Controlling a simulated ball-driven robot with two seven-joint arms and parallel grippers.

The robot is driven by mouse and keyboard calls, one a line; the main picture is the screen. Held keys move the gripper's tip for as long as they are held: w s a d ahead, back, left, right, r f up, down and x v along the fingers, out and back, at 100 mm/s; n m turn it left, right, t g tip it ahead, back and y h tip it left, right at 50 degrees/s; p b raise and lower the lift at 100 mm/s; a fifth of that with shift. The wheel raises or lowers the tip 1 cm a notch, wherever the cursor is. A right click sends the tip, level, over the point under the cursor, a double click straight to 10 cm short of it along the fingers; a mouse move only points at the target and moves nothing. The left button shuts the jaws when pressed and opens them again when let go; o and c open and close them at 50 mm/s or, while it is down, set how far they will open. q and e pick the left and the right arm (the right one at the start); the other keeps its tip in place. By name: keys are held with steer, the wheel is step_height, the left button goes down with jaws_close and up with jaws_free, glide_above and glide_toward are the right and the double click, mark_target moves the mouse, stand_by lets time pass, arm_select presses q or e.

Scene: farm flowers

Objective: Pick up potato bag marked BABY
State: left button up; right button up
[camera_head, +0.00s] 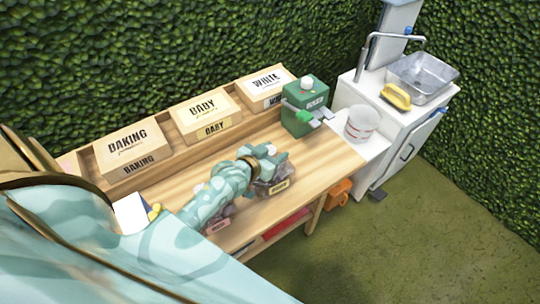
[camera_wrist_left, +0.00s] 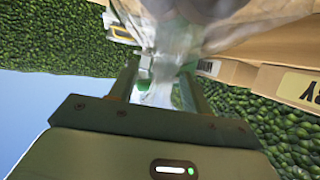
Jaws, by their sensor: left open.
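A clear potato bag (camera_head: 270,190) with a yellow label lies on the wooden bench; the label is too small to read for certain. My left gripper (camera_head: 262,153) is over this bag, its jaws open, and hides part of it. In the left wrist view, clear plastic with potatoes (camera_wrist_left: 205,12) fills the top, and crumpled film shows between the open fingers (camera_wrist_left: 155,85). I cannot tell whether the fingers touch it. A second bag (camera_head: 218,222) with a pinkish label lies nearer, partly under my left forearm. My right gripper is out of view.
Wooden boxes marked BAKING (camera_head: 133,148), BABY (camera_head: 207,112) and WHITE (camera_head: 264,86) stand along the back of the bench. A green device (camera_head: 304,112) stands to the right. A white bucket (camera_head: 360,124) and a sink (camera_head: 422,78) are beyond it.

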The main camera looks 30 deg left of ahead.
arm_select(q)
steer(key=shift+s+r, duration=0.1)
steer(key=shift+c, duration=0.3)
jaws_close()
stand_by(1.0)
